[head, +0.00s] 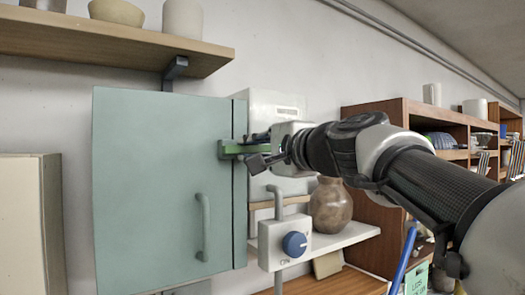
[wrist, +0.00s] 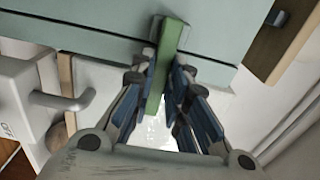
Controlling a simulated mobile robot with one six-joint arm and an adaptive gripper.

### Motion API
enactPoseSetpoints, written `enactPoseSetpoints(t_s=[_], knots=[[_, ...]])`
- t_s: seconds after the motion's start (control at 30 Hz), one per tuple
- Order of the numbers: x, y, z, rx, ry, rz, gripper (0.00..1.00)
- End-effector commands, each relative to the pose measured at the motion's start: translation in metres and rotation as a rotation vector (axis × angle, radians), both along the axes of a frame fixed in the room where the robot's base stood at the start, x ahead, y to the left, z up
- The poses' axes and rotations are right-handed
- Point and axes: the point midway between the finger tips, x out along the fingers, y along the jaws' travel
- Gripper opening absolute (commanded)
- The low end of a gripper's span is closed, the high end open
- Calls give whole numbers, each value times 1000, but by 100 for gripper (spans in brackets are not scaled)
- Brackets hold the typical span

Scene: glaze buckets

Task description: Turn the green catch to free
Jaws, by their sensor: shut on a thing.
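The green catch (head: 236,147) is a bar at the right edge of the pale green cabinet (head: 160,190), near the top of its door. In the head view it lies about level. My gripper (head: 268,147) reaches it from the right and is shut on it. In the wrist view the catch (wrist: 168,60) runs from the cabinet edge (wrist: 110,38) down between the two fingers of my gripper (wrist: 165,85). The catch's far end is partly hidden by my gripper in the head view.
A switch box with a blue knob (head: 294,244) sits below my gripper, beside a grey pipe. A brown vase (head: 330,205) stands on a white shelf under my arm. A wooden shelf (head: 110,47) with bowls hangs above the cabinet. Brown shelving (head: 385,117) stands behind my arm.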

Motion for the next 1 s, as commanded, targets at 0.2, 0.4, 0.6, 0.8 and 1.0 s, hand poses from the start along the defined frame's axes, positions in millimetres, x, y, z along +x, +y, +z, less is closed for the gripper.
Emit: enactPoseSetpoints(t_s=[0.2,0.4,0.6,0.8,1.0], knots=[[0,0,-2,-87,-61,-1,0],[0,0,-3,-225,-155,-1,0],[0,0,-3,-383,-260,-1,0],[0,0,-2,-541,-367,-1,0],[0,0,-2,-699,-473,-1,0]])
